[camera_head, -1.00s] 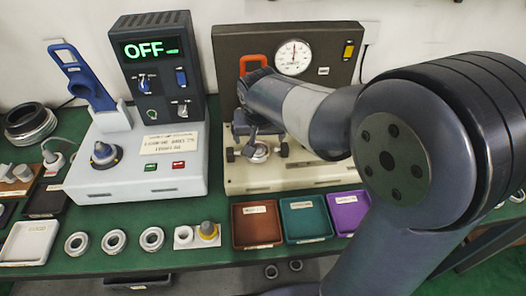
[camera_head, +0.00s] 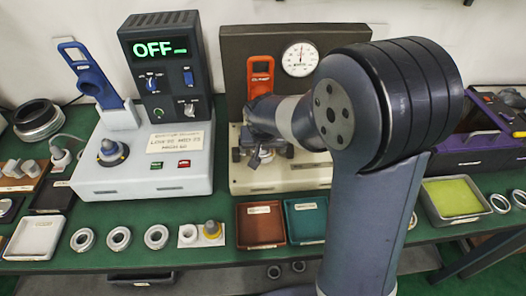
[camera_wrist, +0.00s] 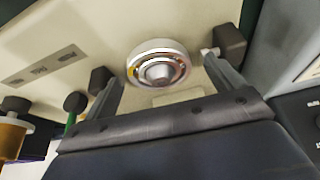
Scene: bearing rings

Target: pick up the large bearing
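A shiny metal bearing (camera_wrist: 158,64) with a ring of balls and a central hub sits on the cream base of the gauge fixture (camera_wrist: 190,22) in the wrist view. My gripper (camera_wrist: 164,80) is open, its two grey fingers apart on either side of this bearing, with nothing held. In the head view my gripper (camera_head: 258,152) is low over the fixture base (camera_head: 250,184), and my arm and gripper hide the bearing there. I cannot tell whether the fingers touch it.
An orange tool (camera_head: 260,75) and a dial gauge (camera_head: 300,59) are on the dark back panel. A grey OFF-display machine (camera_head: 150,150) stands left. Dark rings (camera_head: 37,120) are stacked far left. Small rings (camera_head: 118,239), brown tray (camera_head: 259,224) and teal tray (camera_head: 305,219) line the front.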

